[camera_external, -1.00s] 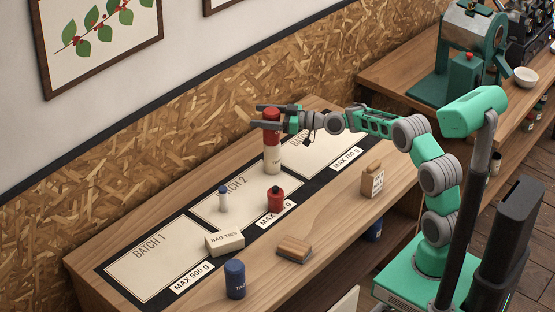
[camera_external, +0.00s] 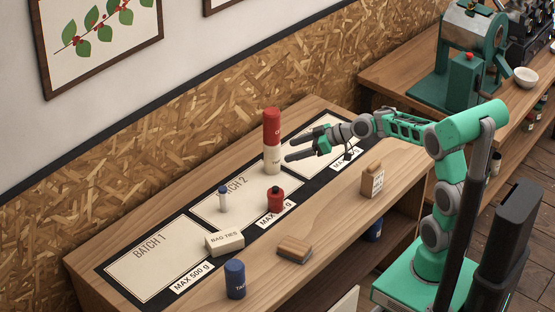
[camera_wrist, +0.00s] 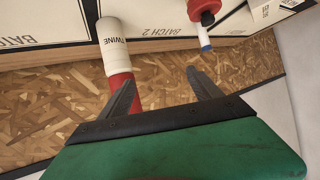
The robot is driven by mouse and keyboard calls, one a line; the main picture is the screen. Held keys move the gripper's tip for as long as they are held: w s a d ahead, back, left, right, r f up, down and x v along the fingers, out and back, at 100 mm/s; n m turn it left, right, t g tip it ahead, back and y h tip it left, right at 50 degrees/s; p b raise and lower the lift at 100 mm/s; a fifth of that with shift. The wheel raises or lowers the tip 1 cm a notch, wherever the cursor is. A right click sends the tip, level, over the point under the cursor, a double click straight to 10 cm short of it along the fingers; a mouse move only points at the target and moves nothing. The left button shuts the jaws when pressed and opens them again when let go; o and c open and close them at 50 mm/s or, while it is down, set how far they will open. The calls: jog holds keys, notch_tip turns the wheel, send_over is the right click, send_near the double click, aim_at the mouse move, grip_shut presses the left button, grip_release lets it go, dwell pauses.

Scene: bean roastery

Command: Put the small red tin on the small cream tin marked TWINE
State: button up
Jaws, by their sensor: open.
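The small red tin (camera_external: 271,127) stands upright on top of the small cream tin marked TWINE (camera_external: 272,160) on the bench, near the BATCH 2 and third mats. In the wrist view, the cream tin (camera_wrist: 112,47) shows its TWINE lettering, and the red tin (camera_wrist: 120,90) is partly hidden behind a finger. My gripper (camera_external: 300,148) is open and empty, just to the right of the two tins and apart from them in the external view. It also shows in the wrist view (camera_wrist: 165,88).
A red jar (camera_external: 276,200), a small white and blue bottle (camera_external: 223,198), a BAG TIES box (camera_external: 225,243), a wooden block (camera_external: 294,248), a blue tin (camera_external: 235,279) and a brown bag (camera_external: 372,180) stand on the bench. The BATCH 1 mat (camera_external: 150,262) is mostly bare.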

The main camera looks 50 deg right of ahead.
jog(key=s+f+m+g+h, duration=0.2)
jog(key=s+f, duration=0.1)
jog(key=s, duration=0.6)
jog(key=s+d+f+m+g+h, duration=0.1)
jog(key=s+f+g+h, duration=0.1)
jog(key=s, duration=0.7)
jog(key=s+f+m+g+h, duration=0.2)
jog(key=s+f+g, duration=0.1)
jog(key=s, duration=0.7)
jog(key=shift+s+d+f+m, duration=0.1)
jog(key=shift+d+f+m, duration=0.25)
jog(key=shift+f, duration=0.1)
